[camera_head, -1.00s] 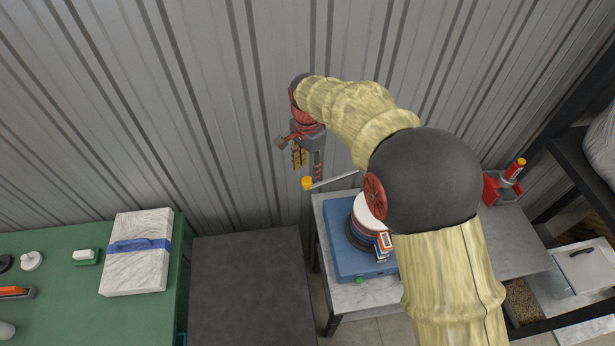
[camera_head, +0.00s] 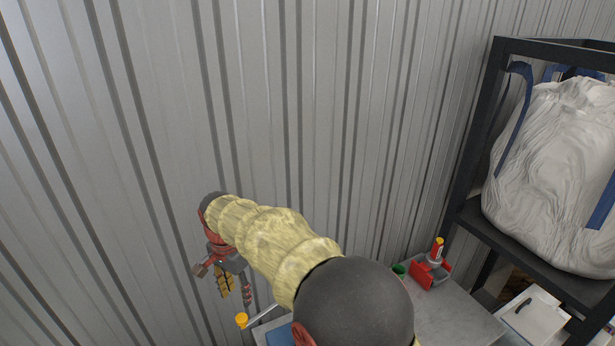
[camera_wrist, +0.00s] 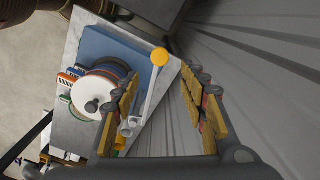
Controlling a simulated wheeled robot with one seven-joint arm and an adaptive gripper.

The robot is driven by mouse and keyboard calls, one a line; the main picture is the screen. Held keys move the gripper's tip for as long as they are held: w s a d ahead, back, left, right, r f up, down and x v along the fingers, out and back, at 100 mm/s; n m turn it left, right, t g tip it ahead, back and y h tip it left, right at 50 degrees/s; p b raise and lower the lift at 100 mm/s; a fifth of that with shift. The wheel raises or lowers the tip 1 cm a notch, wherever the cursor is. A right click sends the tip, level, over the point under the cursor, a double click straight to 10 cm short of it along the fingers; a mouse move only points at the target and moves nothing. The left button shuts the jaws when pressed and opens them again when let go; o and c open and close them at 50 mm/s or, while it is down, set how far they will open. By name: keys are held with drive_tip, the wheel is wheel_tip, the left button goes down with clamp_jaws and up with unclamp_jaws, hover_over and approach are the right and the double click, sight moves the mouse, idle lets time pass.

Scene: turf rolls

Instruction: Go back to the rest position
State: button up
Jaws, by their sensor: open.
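My gripper (camera_head: 233,285) hangs at the end of my arm in the head view, in front of the corrugated wall and left of the marble-topped table. In the wrist view my gripper (camera_wrist: 160,112) shows its two yellow-padded fingers spread apart with nothing held between them. A rod with a yellow knob (camera_wrist: 159,57) shows between and beyond the fingertips. Whether it touches a finger I cannot tell. My own arm hides much of the table in the head view.
The marble-topped table (camera_head: 452,318) bears a red holder (camera_head: 430,274). A blue board (camera_wrist: 103,47) with a white-topped round stack (camera_wrist: 92,92) shows in the wrist view. A black shelf (camera_head: 527,250) holding a big white sack (camera_head: 553,165) stands right. The grey wall (camera_head: 300,110) is close behind my gripper.

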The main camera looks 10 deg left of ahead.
drive_tip(key=f+n, duration=0.1)
drive_tip(key=s+d+f+n, duration=0.1)
drive_tip(key=n, duration=0.1)
drive_tip(key=shift+d+f, duration=0.1)
drive_tip(key=shift+f, duration=0.2)
drive_tip(key=s+d+f+t+b, duration=0.1)
drive_tip(key=s+d+b, duration=0.5)
drive_tip(key=d, duration=0.9)
drive_tip(key=s+d+n+t+b, duration=0.1)
drive_tip(key=s+d+b, duration=0.6)
drive_tip(key=d, duration=0.8)
drive_tip(key=s+d+f+t+b, duration=0.1)
drive_tip(key=s+d+t+b, duration=0.2)
drive_tip(key=d, duration=1.3)
drive_tip(key=shift+s+f+t+b, duration=0.3)
drive_tip(key=shift+s+b, duration=1.35)
drive_tip(key=shift+b, duration=0.2)
